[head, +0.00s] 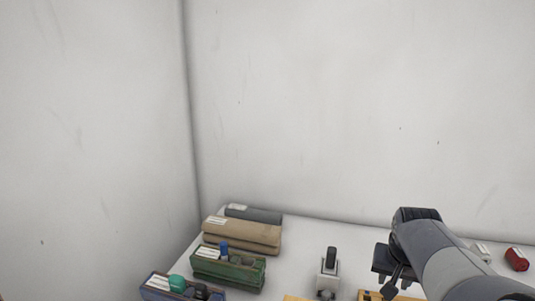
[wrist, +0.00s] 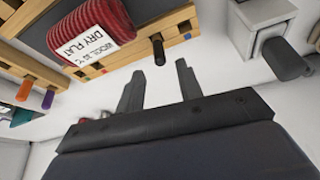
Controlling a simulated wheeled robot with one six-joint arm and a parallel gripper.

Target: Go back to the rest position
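My gripper (wrist: 159,72) is open in the wrist view, its two dark fingers spread apart with only white surface between them. In the head view my gripper (head: 390,286) is at the lower right, partly cut off by the bottom edge. Its fingers are hard to make out there. It holds nothing that I can see. A dark peg (wrist: 158,50) on a wooden rack (wrist: 128,55) shows just beyond the fingertips, apart from them.
A white holder with a dark cylinder (head: 330,264) stands left of my arm. White walls stand behind.

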